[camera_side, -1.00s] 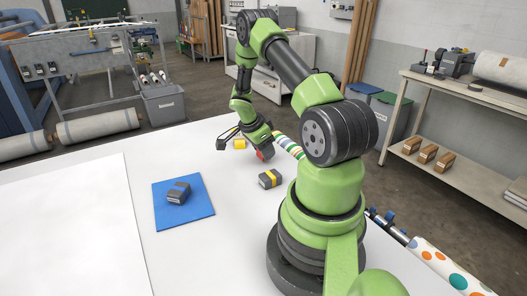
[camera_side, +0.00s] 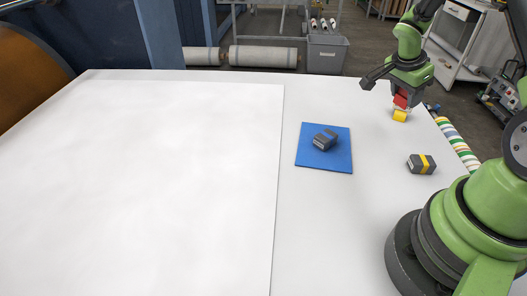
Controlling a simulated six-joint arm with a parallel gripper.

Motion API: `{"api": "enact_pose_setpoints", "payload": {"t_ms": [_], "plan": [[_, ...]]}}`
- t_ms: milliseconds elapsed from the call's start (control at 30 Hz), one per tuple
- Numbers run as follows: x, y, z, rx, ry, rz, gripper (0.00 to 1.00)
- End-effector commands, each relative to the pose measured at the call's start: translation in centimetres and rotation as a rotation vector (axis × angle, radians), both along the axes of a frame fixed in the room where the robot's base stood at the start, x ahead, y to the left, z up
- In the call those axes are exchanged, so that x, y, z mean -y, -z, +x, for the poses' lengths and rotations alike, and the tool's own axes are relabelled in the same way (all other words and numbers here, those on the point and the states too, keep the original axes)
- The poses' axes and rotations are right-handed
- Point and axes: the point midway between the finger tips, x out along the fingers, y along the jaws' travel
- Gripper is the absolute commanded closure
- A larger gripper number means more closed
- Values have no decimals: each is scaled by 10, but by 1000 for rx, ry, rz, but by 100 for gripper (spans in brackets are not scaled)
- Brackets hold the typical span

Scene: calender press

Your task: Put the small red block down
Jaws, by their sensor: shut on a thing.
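The small red block (camera_side: 401,99) is between the fingers of my gripper (camera_side: 402,97), near the far right of the white table (camera_side: 375,235). My gripper points down and is shut on it. A small yellow block (camera_side: 400,115) stands on the table directly below the red block in the picture. I cannot tell whether the two touch. The fingers and wrist hide part of the red block.
A dark grey block with a blue band (camera_side: 325,140) lies on a blue mat (camera_side: 335,164). A grey block with a yellow band (camera_side: 421,164) lies nearer my base. A striped roll (camera_side: 456,140) lies along the right edge. A large white sheet (camera_side: 150,190) covers the left.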

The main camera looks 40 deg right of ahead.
Motion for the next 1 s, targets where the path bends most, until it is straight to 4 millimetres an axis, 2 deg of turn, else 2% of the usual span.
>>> {"api": "enact_pose_setpoints", "payload": {"t_ms": [33, 100, 200, 333, 600, 867, 1000], "plan": [[-17, 2, 21, -1, -154, 1, 80], [-38, 3, 48, -1, -369, 0, 80], [-71, 5, 81, 1, -666, 0, 80], [-112, 6, 114, 3, -995, 0, 80], [-169, 5, 149, 5, -1407, 0, 80], [-220, 3, 172, 5, -1746, 0, 80], [-255, 1, 183, 5, -1956, 0, 80]]}}
